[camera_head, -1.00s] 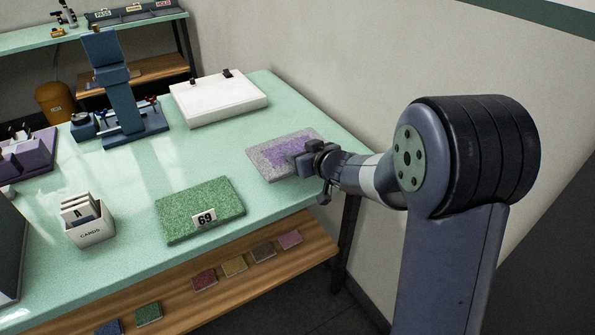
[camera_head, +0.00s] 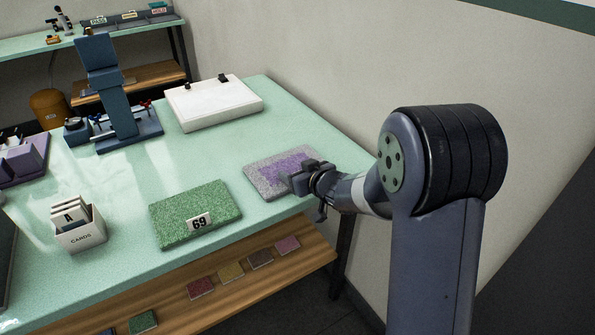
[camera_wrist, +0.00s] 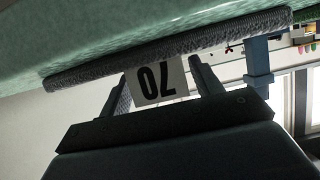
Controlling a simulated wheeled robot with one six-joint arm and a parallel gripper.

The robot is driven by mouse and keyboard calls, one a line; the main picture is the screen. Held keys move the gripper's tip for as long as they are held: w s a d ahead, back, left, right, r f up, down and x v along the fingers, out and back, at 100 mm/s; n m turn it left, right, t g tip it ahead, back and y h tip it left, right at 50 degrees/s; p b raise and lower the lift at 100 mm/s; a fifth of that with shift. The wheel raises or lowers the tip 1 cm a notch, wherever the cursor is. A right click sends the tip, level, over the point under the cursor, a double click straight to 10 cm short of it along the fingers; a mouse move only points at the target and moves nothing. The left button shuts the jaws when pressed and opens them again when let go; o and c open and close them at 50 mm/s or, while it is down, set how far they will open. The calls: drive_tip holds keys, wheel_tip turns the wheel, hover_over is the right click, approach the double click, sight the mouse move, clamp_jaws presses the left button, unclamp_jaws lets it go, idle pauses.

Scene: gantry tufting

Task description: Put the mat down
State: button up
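The grey mat with a purple patch (camera_head: 260,177) is at the right end of the green table (camera_head: 330,130) in the head view. My gripper (camera_head: 302,180) is at its right front corner area and partly covers it. In the wrist view the mat (camera_wrist: 240,32) shows edge-on, close against the tabletop; I cannot tell whether a thin gap remains. Its white tag "70" (camera_wrist: 157,82) sits between the two fingers of my gripper (camera_wrist: 163,82), with little space at either side. The gripper appears shut on the mat at the tag; the exact contact is hard to see.
A green mat tagged 69 (camera_head: 180,226) lies to the left, with bare table between. A white box (camera_head: 205,108) and a blue stand (camera_head: 120,105) are behind. A card holder (camera_head: 82,236) is at left. A wall borders the table's right side.

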drive_tip(key=shift+o, duration=0.7)
drive_tip(key=shift+r, duration=0.1)
drive_tip(key=shift+s+r, duration=0.1)
drive_tip(key=shift+r, duration=0.05)
drive_tip(key=p+v, duration=0.1)
drive_tip(key=v, duration=1.1)
drive_tip(key=shift+p, duration=0.3)
drive_tip(key=shift+c, duration=0.4)
